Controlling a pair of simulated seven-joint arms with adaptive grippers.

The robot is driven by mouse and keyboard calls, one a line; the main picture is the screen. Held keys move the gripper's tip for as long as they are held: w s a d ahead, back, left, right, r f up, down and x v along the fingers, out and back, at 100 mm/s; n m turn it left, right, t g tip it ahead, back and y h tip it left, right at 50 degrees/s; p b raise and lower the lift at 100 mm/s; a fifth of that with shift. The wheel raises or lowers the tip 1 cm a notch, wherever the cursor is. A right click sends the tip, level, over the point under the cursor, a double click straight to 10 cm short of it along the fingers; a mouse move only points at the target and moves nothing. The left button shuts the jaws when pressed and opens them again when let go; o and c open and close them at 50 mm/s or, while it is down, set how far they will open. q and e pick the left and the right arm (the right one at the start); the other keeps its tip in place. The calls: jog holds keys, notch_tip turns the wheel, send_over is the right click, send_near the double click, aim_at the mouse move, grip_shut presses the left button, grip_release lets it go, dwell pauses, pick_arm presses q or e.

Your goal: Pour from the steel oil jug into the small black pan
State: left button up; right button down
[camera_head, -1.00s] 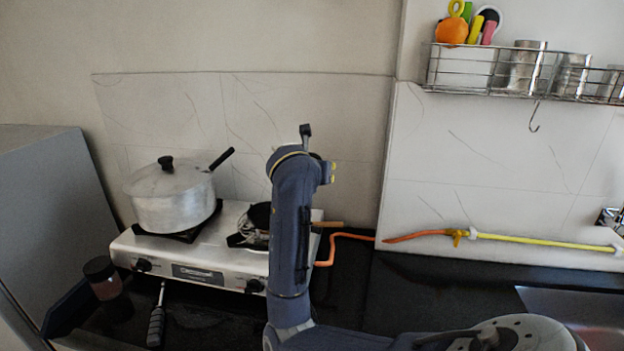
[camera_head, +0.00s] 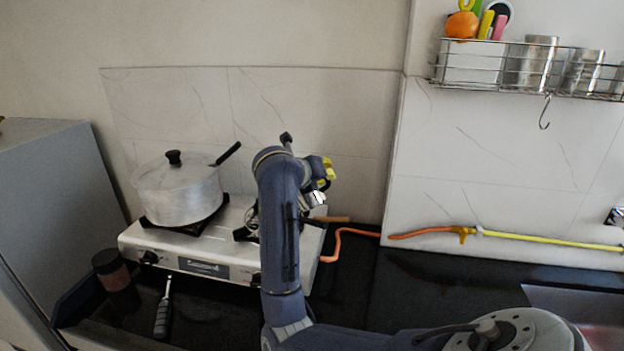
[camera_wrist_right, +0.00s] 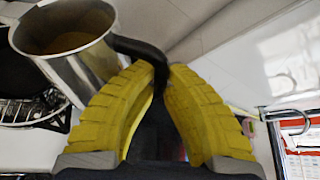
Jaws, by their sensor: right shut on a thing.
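The steel oil jug (camera_wrist_right: 75,62) is in the right wrist view at upper left, its mouth showing brownish liquid inside. My right gripper (camera_wrist_right: 160,75) has its yellow fingers closed around the jug's black handle (camera_wrist_right: 140,48). In the head view the right gripper (camera_head: 326,172) is partly behind my arm, above the right burner, and only a sliver of shiny steel shows by it. The small black pan (camera_wrist_right: 18,75) is at the left edge of the wrist view, beside the jug, on the burner grate. In the head view my arm hides most of the pan. My left gripper is not in view.
A lidded aluminium pot (camera_head: 180,192) stands on the left burner of the stove (camera_head: 160,240). An orange hose (camera_head: 350,232) runs along the wall. A wire rack (camera_head: 540,68) hangs at upper right. A dark jar (camera_head: 112,270) stands left. Dark counter (camera_head: 440,285) is clear at right.

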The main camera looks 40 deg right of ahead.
jog(key=shift+w+a+f+n+g, duration=0.1)
jog(key=shift+w+n+g, duration=0.1)
jog(key=shift+n+g, duration=0.35)
jog(key=shift+w+a+n+h, duration=0.1)
jog(key=shift+w+n+h, duration=0.15)
jog(key=shift+n+h, duration=0.2)
dwell(2.2)
jog(key=shift+r, duration=0.2)
dwell(0.4)
